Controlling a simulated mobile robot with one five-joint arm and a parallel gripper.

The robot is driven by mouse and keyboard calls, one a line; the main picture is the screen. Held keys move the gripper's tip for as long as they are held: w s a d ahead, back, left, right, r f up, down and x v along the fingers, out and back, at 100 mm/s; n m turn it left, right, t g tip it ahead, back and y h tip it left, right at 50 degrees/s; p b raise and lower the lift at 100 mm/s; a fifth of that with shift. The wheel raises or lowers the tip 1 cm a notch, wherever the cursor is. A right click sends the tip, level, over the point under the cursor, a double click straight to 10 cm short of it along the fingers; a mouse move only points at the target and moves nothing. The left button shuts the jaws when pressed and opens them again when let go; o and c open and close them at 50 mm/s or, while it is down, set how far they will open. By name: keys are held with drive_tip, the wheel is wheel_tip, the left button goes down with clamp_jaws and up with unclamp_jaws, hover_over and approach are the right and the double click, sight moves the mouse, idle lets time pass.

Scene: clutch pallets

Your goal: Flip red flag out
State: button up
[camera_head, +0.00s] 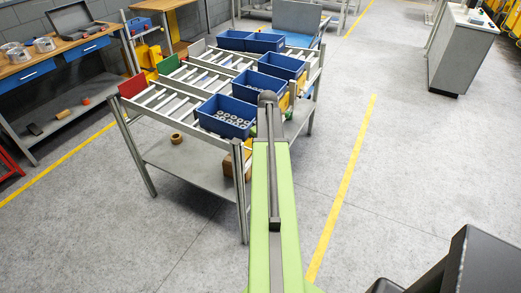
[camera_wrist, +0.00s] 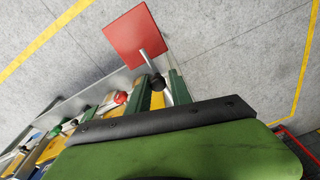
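A red square flag (camera_head: 132,86) stands upright at the near left corner of the roller rack (camera_head: 192,137) in the head view. The wrist view shows a red square flag (camera_wrist: 135,35) on a short rod with a dark knob, beside a rack end and seen against the floor. I cannot tell whether both views show the same flag. My gripper (camera_head: 268,98) is at the far end of my green arm, over the right side of the rack, beside a blue bin. A green body with a black edge fills the lower wrist view. The fingertips are not clear, and no held object shows.
Blue bins (camera_head: 226,116) stand on the rollers, the nearest holding metal rings. A green flag (camera_head: 168,64) stands behind the red one. The wrist view shows a red ball (camera_wrist: 120,97) and a green ball (camera_wrist: 56,130) along the rack. Floor right of the rack is clear.

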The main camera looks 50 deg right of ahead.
drive_tip(key=shift+o, duration=1.1)
drive_tip(key=shift+r, duration=0.1)
drive_tip(key=r+p, duration=0.5)
drive_tip(key=s+r+p, duration=0.1)
drive_tip(key=r+p, duration=0.5)
drive_tip(key=s+r+p, duration=0.1)
drive_tip(key=r+p, duration=0.5)
drive_tip(key=shift+d, duration=0.25)
